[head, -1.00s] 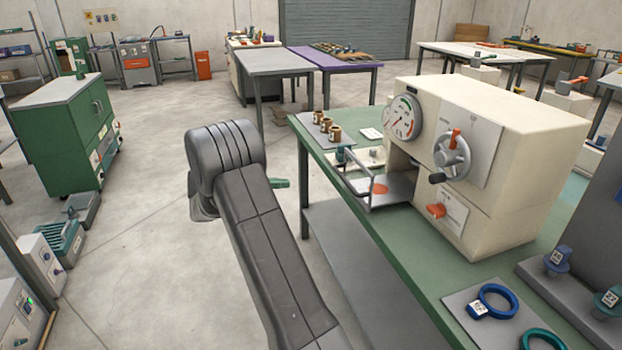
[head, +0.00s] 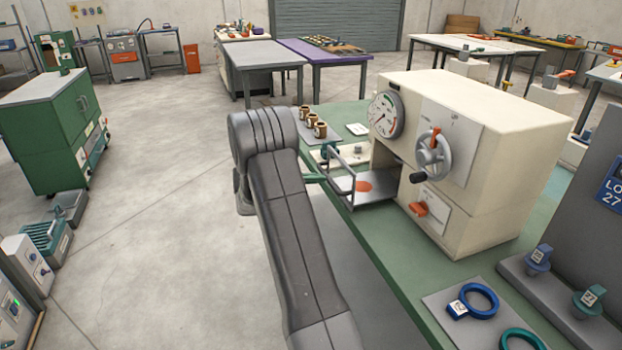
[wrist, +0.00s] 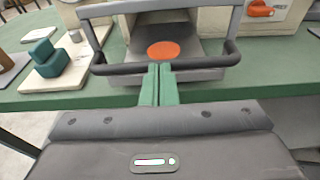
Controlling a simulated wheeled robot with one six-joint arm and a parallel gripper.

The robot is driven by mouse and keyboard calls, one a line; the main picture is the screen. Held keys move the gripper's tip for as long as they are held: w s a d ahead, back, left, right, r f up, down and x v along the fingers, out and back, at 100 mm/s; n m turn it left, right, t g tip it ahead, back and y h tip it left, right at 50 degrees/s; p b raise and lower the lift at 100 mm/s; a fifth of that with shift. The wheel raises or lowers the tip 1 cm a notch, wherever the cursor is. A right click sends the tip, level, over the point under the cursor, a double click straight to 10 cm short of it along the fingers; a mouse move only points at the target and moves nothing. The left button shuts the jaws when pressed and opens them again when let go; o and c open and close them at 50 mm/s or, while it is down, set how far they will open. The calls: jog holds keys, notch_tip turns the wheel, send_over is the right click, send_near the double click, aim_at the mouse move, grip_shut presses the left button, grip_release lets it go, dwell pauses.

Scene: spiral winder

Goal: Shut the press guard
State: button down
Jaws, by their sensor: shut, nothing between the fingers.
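The press (head: 500,130) is a cream machine on a green bench, with a dial, a handwheel and an orange lever. Its guard (head: 340,170) is a dark grey bar frame projecting from the press mouth, around the front of a metal plate with an orange disc. In the wrist view the guard's front bar (wrist: 210,66) crosses the picture in front of the disc (wrist: 163,50). My gripper (head: 318,178) has green fingers, shut and empty. In the wrist view the fingertips (wrist: 157,68) overlap the bar near its middle; I cannot tell whether they touch it.
Several brass pieces (head: 312,122) stand on a board behind the guard. A teal block (wrist: 58,62) sits on a pale base left of it. Blue and green rings (head: 478,301) lie at the bench's near end.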

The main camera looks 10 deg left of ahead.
aim_at(339, 169)
jog(key=r+x, duration=0.1)
jog(key=x, duration=0.3)
jog(key=r+x, duration=0.1)
jog(key=x, duration=0.4)
jog(key=r+b+x, duration=0.1)
jog(key=x, duration=0.4)
jog(key=shift+w+d+f, duration=0.1)
jog(key=shift+w+d, duration=0.05)
jog(key=shift+d, duration=0.35)
jog(key=shift+w+d, duration=0.35)
jog(key=shift+d, duration=0.15)
jog(key=shift+s+a+r, duration=0.25)
jog(key=shift+r, duration=0.05)
jog(key=v, duration=0.6)
jog(key=b+v, duration=0.1)
jog(key=v, duration=0.6)
jog(key=shift+a+f, duration=0.15)
jog(key=shift+a, duration=0.25)
